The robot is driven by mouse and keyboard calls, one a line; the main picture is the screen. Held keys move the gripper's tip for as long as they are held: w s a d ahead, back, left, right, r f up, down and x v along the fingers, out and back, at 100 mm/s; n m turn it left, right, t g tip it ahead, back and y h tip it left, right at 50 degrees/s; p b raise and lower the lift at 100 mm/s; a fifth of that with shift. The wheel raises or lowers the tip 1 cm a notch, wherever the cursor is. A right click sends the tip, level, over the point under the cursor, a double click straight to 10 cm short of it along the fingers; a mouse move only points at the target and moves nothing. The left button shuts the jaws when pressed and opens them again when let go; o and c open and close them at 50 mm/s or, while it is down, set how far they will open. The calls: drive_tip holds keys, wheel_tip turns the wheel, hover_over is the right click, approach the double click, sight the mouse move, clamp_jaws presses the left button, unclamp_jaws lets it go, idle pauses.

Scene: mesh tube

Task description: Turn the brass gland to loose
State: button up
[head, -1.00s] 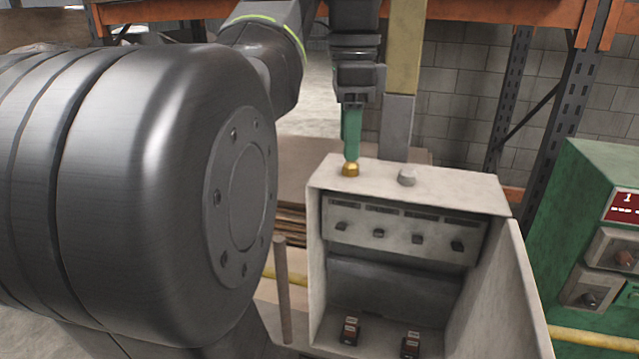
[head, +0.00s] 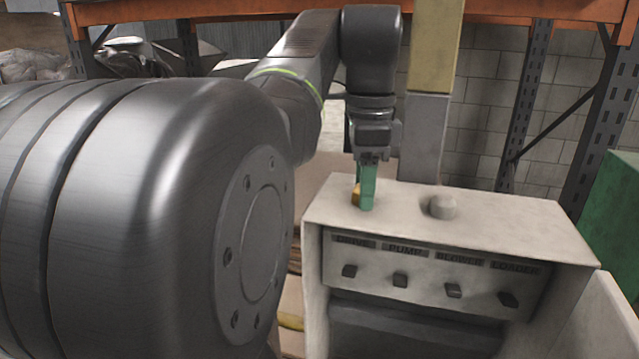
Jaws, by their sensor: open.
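The brass gland (head: 356,194) sits on the top face of the grey control box (head: 500,215), near its left end. My gripper (head: 364,200) points straight down at it with green fingers. The near finger stands in front of the gland and hides much of it; only a brass strip shows at the left. The far finger is mostly hidden behind. The jaws are open around or beside the gland; contact cannot be told. The gland's turn position cannot be made out.
Several dark knobs (head: 453,291) line the front panel under labels including DRIVE and PUMP. A grey and yellow post (head: 424,135) rises behind the box. A green cabinet (head: 618,215) is at the right edge.

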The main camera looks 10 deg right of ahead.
drive_tip(key=shift+f, duration=0.2)
drive_tip(key=c, duration=1)
drive_tip(key=shift+o, duration=0.2)
